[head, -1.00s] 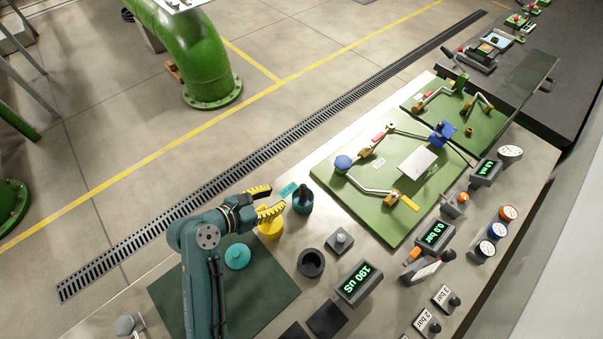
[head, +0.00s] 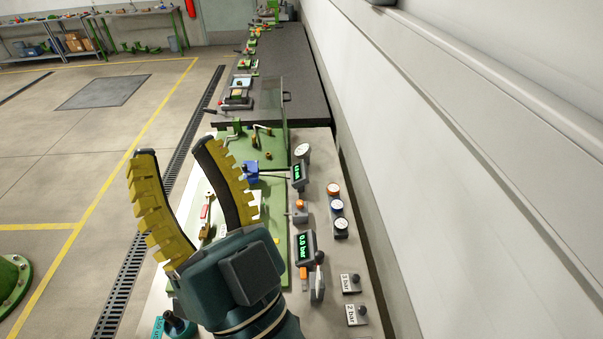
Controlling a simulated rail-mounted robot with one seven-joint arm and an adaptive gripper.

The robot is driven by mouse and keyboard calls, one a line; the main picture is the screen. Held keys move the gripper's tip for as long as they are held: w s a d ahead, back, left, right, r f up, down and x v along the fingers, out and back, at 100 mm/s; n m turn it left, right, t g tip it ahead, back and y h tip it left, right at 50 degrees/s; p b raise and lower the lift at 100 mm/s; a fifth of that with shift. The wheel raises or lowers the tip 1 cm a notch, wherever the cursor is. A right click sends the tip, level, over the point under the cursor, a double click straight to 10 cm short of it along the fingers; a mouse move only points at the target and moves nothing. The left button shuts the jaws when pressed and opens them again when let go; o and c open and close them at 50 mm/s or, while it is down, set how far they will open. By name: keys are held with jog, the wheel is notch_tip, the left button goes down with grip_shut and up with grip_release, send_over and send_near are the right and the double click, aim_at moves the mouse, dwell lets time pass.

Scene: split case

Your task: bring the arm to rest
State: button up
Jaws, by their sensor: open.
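My gripper (head: 192,180) is large in the head view, in front of and above the bench. Its two yellow-ribbed fingers point up and stand apart, with nothing between them. The green board (head: 279,222) with its pipework lies behind the gripper and is partly hidden by it. A blue valve part (head: 250,170) on the board shows just right of the fingers. I cannot tell the exact height of the gripper above the bench.
Right of the board stand a "0.0 bar" display (head: 306,247), a second display (head: 298,174) and several round gauges (head: 341,226). A white wall (head: 450,200) runs along the right. Floor (head: 70,170) is open on the left.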

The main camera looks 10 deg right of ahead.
jog(key=s+d+f+m+h, duration=0.1)
jog(key=d+f+h, duration=0.1)
jog(key=d+h, duration=1.1)
jog(key=shift+s+d+f+g, duration=0.2)
jog(key=shift+s+d+g, duration=0.1)
jog(key=shift+d, duration=0.55)
